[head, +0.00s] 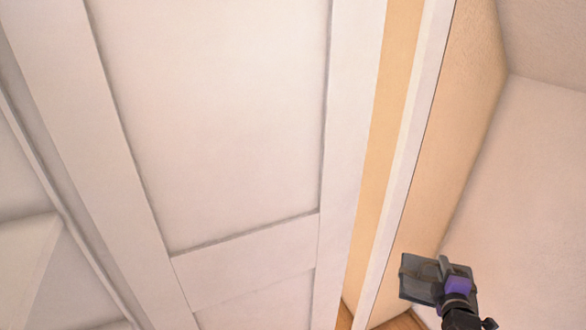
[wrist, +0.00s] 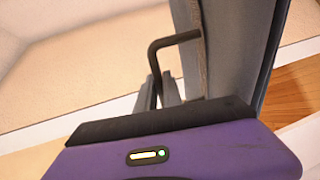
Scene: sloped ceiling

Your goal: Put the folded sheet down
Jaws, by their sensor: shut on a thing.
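The folded sheet (head: 417,278) is a dark grey-blue, flat bundle with a thin brown band, at the lower right of the head view. My gripper (head: 443,272), with its purple body, is at the sheet's right side and is shut on it. In the wrist view the sheet (wrist: 232,50) stands as a tall grey slab on the right, with a tan strip along its left edge. A dark bent finger of my gripper (wrist: 172,75) shows beside it. The sheet is held in the air; its lower part is hidden behind the purple housing.
A large white panelled door (head: 220,120) fills the left and middle of the head view. Beside it are a white frame edge (head: 405,150) and a beige wall (head: 445,150). Wooden floor (wrist: 300,95) shows at the right of the wrist view. No table or shelf is clearly in view.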

